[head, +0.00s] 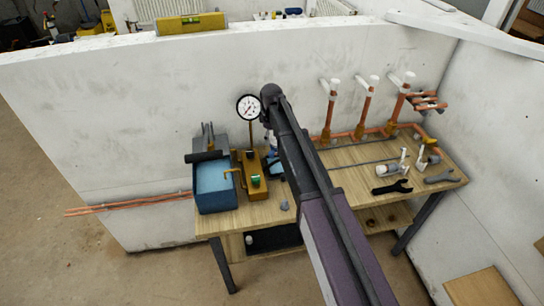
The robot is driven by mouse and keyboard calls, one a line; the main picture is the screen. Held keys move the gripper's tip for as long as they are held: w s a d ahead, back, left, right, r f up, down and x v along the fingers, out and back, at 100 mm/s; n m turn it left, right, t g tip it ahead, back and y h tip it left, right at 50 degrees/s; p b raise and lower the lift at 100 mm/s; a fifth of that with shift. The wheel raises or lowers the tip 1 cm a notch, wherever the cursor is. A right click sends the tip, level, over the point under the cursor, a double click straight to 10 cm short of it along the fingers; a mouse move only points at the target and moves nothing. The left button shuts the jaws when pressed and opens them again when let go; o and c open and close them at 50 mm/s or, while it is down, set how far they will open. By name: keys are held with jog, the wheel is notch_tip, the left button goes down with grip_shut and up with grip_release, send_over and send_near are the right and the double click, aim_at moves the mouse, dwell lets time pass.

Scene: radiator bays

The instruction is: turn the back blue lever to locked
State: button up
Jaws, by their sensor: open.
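My arm reaches up from the bottom of the head view, across the workbench, to a dark joint in front of the white wall. Below that joint a short dark link points down. I cannot make out my gripper's fingers; they appear hidden behind the arm. A small blue part (273,167) shows just left of my arm, beside the brass-coloured block (253,180) with a green knob. It is mostly covered, so I cannot tell if it is a lever or how it is turned. No blue lever can be clearly made out elsewhere.
A blue tank (214,199) stands at the bench's left end, with a round gauge (249,107) beside it. Copper pipes with white caps (367,110) rise at the back right. White walls enclose the back and right.

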aim_at(271, 152)
jog(key=shift+f+b, duration=3.65)
jog(key=shift+f, duration=0.3)
